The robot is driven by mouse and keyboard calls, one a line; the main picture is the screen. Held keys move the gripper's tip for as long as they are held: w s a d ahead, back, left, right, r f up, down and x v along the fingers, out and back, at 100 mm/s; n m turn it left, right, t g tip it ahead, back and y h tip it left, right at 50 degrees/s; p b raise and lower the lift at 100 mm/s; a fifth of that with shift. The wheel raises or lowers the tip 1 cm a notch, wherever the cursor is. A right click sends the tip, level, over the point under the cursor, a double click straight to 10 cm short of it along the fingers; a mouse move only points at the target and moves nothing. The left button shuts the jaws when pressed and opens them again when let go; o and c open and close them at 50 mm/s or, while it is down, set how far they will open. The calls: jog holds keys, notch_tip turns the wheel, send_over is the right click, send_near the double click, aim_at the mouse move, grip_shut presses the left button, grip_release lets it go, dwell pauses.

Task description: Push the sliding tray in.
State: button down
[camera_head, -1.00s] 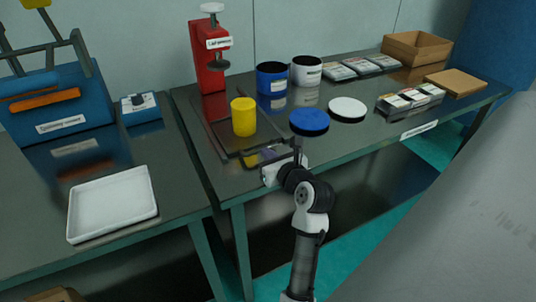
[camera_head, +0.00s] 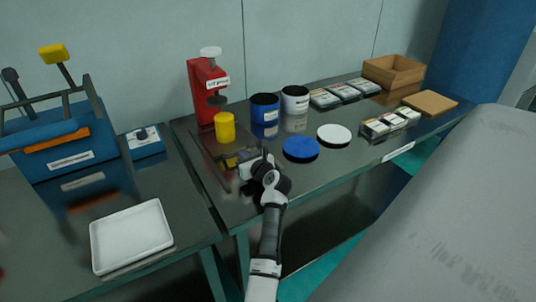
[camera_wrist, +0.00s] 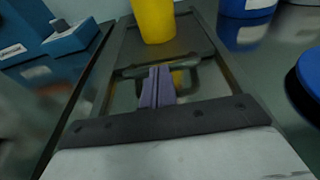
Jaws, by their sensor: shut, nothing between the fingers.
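The sliding tray (camera_wrist: 158,50) is a dark plate running between two rails, with a handle loop at its near end. A yellow cylinder (camera_head: 225,127) stands upright on it, close in front of the red press (camera_head: 203,90); the cylinder also shows in the wrist view (camera_wrist: 153,20). My gripper (camera_wrist: 157,88) is shut, with nothing between its purple fingers. Its fingertips are at the tray's handle, pointing toward the cylinder; whether they touch it I cannot tell. In the head view my wrist hides much of the tray's near end.
A blue cup (camera_head: 265,112), a dark-and-white cup (camera_head: 295,99), a blue disc (camera_head: 301,148) and a white disc (camera_head: 334,134) stand right of the tray. A white tray (camera_head: 132,236) and a blue machine (camera_head: 65,150) are on the left table.

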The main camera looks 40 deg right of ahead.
aim_at(237, 146)
jog(key=x, duration=0.2)
jog(key=r+x, duration=0.1)
jog(key=x, duration=0.2)
jog(key=shift+w+d+b, duration=0.1)
jog(key=shift+w+b, duration=0.2)
jog(key=shift+b, duration=0.05)
jog(key=shift+w+r, duration=0.1)
jog(key=shift+r, duration=0.2)
